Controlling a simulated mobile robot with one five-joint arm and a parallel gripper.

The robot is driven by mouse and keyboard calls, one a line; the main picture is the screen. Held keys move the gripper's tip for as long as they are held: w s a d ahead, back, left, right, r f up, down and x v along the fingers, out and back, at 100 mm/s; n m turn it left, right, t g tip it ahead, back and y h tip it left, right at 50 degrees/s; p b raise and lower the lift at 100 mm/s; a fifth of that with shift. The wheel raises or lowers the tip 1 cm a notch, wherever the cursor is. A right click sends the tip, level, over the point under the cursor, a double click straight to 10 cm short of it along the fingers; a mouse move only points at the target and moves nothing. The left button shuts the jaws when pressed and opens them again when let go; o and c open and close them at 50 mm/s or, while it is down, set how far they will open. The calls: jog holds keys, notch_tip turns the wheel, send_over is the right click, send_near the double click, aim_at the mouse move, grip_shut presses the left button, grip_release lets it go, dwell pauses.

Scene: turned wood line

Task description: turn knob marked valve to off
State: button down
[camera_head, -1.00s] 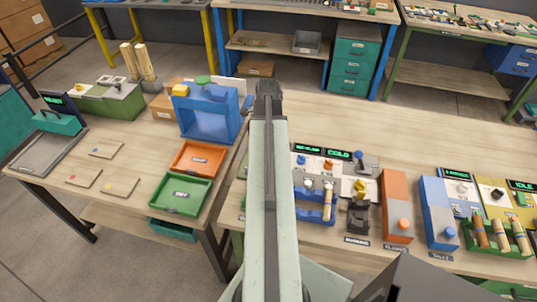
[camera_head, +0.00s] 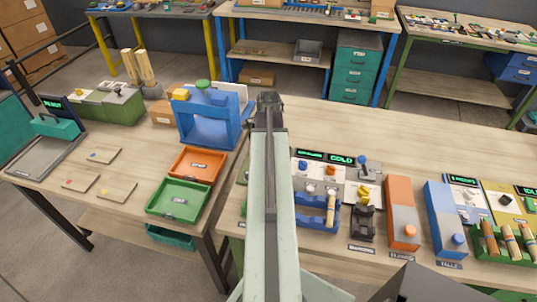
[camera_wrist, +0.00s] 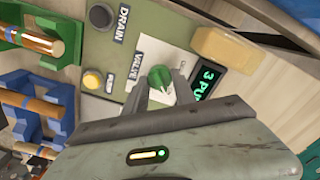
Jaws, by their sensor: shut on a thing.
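In the wrist view, a round green knob (camera_wrist: 159,74) sits on a pale plate beside a label reading VALVE (camera_wrist: 135,68). My gripper (camera_wrist: 160,84) is shut on this knob, with one finger on each side of it. Its pointer and the plate's markings are too small or covered to read. In the head view, my gripper (camera_head: 268,103) is at the far end of my outstretched arm, over the bench. The knob is hidden there behind my arm.
In the wrist view, a DRAIN knob (camera_wrist: 99,15), a yellow button (camera_wrist: 93,80), a tan block (camera_wrist: 229,49) and a lit display (camera_wrist: 204,82) surround the knob. A blue press frame (camera_head: 207,130) stands left of my arm. Control panels (camera_head: 330,174) stand to its right.

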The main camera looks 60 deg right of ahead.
jog(key=shift+d, duration=0.1)
jog(key=n, duration=0.4)
jog(key=shift+w, duration=0.1)
jog(key=n, duration=0.4)
jog(key=shift+n, duration=0.3)
jog(key=n, duration=0.4)
jog(key=shift+w+n, duration=0.15)
jog(key=shift+n, duration=0.15)
jog(key=n, duration=0.4)
jog(key=shift+n, duration=0.4)
jog(key=c, duration=1)
grip_release()
